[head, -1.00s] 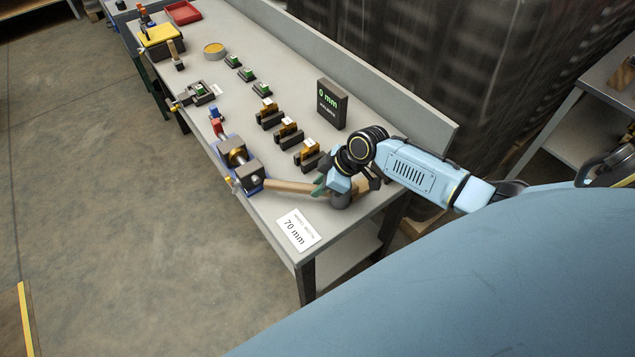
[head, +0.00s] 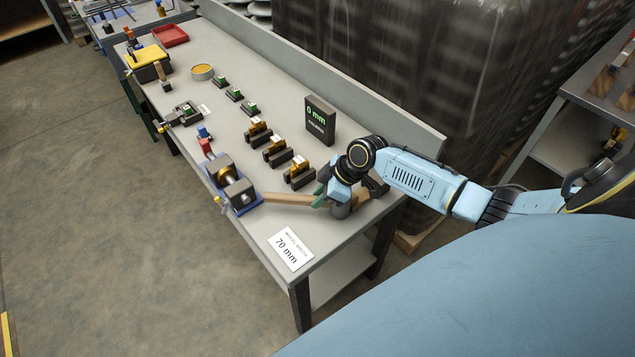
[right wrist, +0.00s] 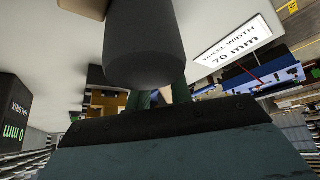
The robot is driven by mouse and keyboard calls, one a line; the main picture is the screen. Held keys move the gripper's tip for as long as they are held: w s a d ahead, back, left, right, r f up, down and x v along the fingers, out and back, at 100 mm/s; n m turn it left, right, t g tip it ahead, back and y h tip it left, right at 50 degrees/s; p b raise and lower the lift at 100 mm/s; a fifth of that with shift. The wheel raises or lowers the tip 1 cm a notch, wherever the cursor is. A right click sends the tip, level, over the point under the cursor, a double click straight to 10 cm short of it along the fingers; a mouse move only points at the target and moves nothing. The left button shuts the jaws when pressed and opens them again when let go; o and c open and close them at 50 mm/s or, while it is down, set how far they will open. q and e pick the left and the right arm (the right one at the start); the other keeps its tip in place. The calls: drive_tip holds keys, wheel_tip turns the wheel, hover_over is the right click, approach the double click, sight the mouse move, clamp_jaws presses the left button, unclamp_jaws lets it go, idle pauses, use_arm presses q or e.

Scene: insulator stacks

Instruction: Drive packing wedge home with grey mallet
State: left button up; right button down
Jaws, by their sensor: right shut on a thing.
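My right gripper (head: 328,197) is low over the near end of the bench, shut on the mallet. The mallet's pale wooden handle (head: 285,198) points left toward the blue-based vise. In the right wrist view the grey head (right wrist: 145,45) fills the upper middle and hides much of the green fingers (right wrist: 178,98). The vise (head: 232,182) sits at the bench's left edge, with a brass-coloured ring between its dark blocks. I cannot pick out the packing wedge for certain. My left gripper is not in view.
A white "70 mm" card (head: 290,249) lies at the near end of the bench (head: 265,228). A dark "0 mm" display (head: 320,120) stands behind several brown-and-black pieces (head: 278,151). A yellow-topped box (head: 147,57) and red tray (head: 170,35) are at the far end.

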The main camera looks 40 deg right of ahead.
drive_tip(key=shift+w+d+b, duration=0.1)
drive_tip(key=shift+d+b, duration=0.2)
drive_tip(key=shift+d, duration=0.55)
drive_tip(key=shift+d+r, duration=0.1)
drive_tip(key=shift+d, duration=0.1)
idle(1.4)
drive_tip(key=shift+a+p, duration=0.8)
drive_tip(key=shift+a, duration=0.8)
wheel_tip(320, 180, up, 8)
drive_tip(key=p, duration=0.7)
